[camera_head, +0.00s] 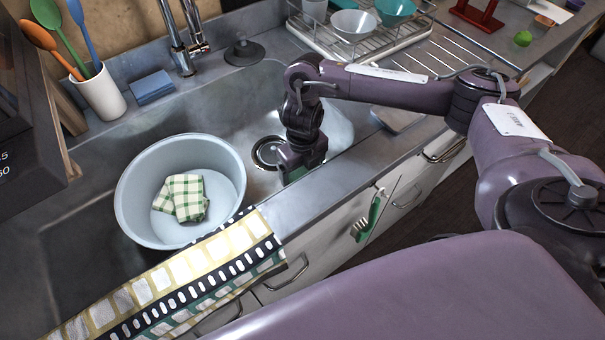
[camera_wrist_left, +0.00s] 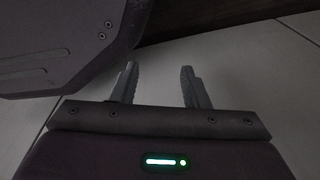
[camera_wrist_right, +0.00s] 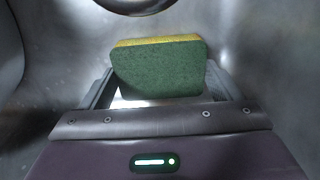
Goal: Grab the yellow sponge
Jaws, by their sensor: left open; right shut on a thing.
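The yellow sponge (camera_wrist_right: 160,68) has a green scouring side and a yellow layer along its far edge. In the right wrist view it sits between the fingers of my right gripper (camera_wrist_right: 165,92), which is shut on it.
A round grey basin (camera_head: 128,198) holding a green checked cloth (camera_head: 184,196) stands in the sink left of my right gripper. A patterned towel (camera_head: 190,275) hangs over the sink's front edge. The faucet (camera_head: 180,50), a blue sponge (camera_head: 152,87) and a dish rack (camera_head: 345,55) are behind.

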